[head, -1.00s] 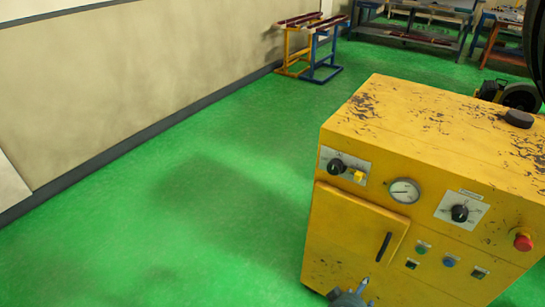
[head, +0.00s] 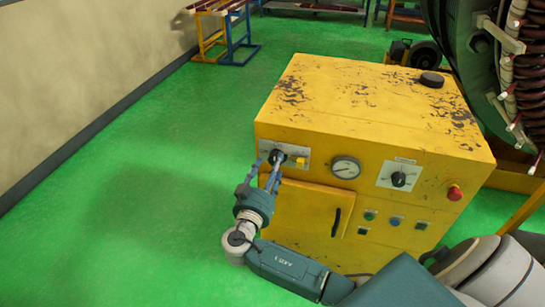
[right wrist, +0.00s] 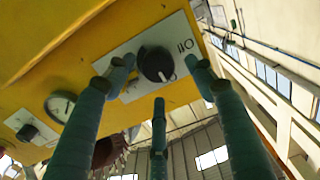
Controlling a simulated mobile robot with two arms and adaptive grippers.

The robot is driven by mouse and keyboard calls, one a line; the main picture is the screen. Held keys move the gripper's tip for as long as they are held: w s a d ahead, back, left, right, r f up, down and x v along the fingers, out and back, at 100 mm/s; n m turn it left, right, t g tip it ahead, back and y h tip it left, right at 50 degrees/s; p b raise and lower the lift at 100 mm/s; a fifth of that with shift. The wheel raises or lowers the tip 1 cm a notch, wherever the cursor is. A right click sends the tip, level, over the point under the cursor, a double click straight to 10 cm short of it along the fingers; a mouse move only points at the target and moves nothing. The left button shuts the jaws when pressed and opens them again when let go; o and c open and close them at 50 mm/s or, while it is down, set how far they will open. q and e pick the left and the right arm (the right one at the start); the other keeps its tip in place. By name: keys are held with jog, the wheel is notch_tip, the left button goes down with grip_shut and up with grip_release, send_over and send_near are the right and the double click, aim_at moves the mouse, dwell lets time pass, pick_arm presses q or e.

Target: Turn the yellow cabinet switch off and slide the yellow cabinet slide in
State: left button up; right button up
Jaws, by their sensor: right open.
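The yellow cabinet (head: 375,110) stands right of centre in the head view. The black cabinet switch (head: 277,157) sits on a pale plate at its upper left front; the knob also shows in the right wrist view (right wrist: 155,64). The yellow slide (head: 300,162) is just right of the switch in the head view; I cannot make it out in the wrist view. My right gripper (head: 267,164) is open, its fingers spread around the switch. I cannot tell whether they touch it. My left gripper is not in view.
The cabinet front has a gauge (head: 346,168), another black knob (head: 399,179), a red button (head: 454,193) and a door (head: 300,215). A large machine with coils (head: 515,75) stands at the right. Green floor (head: 130,190) is free at the left.

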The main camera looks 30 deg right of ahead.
aim_at(274, 160)
jog(key=shift+p+x, duration=0.35)
jog(key=shift+x, duration=1.2)
jog(key=shift+c, duration=0.2)
